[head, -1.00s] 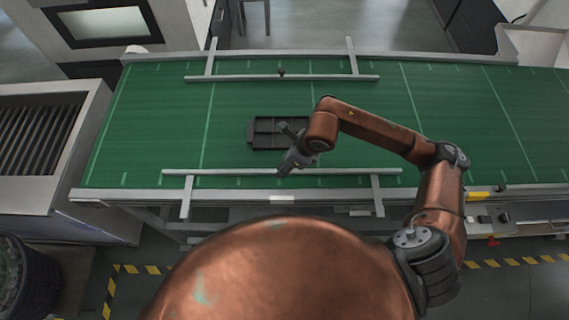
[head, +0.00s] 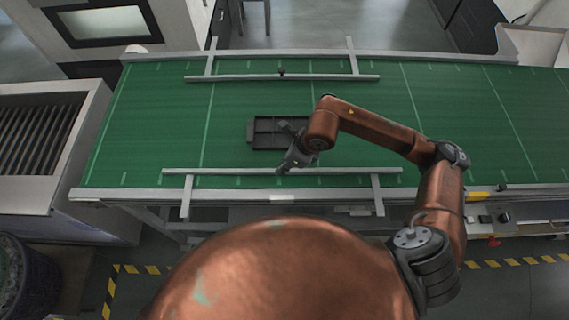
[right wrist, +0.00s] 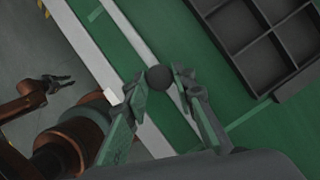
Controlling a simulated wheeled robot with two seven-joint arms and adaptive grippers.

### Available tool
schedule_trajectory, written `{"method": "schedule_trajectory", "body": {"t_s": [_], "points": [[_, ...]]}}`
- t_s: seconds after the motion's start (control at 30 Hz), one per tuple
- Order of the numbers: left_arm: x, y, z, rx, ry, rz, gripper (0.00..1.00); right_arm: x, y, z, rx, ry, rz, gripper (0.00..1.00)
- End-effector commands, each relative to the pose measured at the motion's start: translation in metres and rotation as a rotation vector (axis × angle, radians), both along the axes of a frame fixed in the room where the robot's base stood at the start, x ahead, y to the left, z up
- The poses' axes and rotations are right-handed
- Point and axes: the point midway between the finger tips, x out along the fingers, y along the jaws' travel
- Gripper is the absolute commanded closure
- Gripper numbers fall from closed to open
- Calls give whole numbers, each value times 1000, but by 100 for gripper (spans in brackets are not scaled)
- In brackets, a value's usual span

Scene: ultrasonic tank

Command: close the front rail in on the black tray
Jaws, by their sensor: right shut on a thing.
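The black tray (head: 265,146), divided into compartments, lies on the green belt; it also shows in the right wrist view (right wrist: 262,82). The front rail (head: 350,171) is a grey bar running across the near edge of the belt, with green belt between it and the tray. My right gripper (head: 281,169) is at the middle of the front rail, shut on its dark round knob (right wrist: 159,77). In the right wrist view the fingers sit on either side of the knob. My left gripper (right wrist: 62,82) shows only in the right wrist view, at the left, open and empty, away from the rail.
The rear rail (head: 330,77) runs across the far side of the belt, with a small dark knob. The green belt (head: 480,120) is clear to the right of my arm and to the left of the tray. A grey slatted unit (head: 40,140) stands at the left.

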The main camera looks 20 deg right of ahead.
Motion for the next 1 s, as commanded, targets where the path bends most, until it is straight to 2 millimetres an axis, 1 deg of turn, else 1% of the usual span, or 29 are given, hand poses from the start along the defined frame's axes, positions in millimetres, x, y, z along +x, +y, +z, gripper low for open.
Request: {"method": "schedule_trajectory", "body": {"t_s": [0.03, 0.2, 0.33, 0.5, 0.73, 0.77, 1.0], "points": [[0, 0, -8, 0, 1, 0, 78, 11, -4, -3, -3, -7, -8, 100], [-4, 0, -29, 0, 6, 0, 78, 45, -14, -5, -4, -10, -10, 100], [-5, 0, -39, 0, 9, 0, 78, 65, -19, -3, -4, -9, -8, 100], [-4, 0, -42, 0, 8, -1, 78, 73, -22, 0, -3, -8, -7, 100], [-6, 1, -40, 0, 11, -1, 78, 74, -22, 1, -4, -11, -8, 100], [-6, 1, -40, 0, 11, -1, 78, 74, -23, 1, -3, -12, -8, 75], [-6, 0, -41, 0, 11, -1, 78, 73, -22, 1, -2, -10, -7, 59]]}}
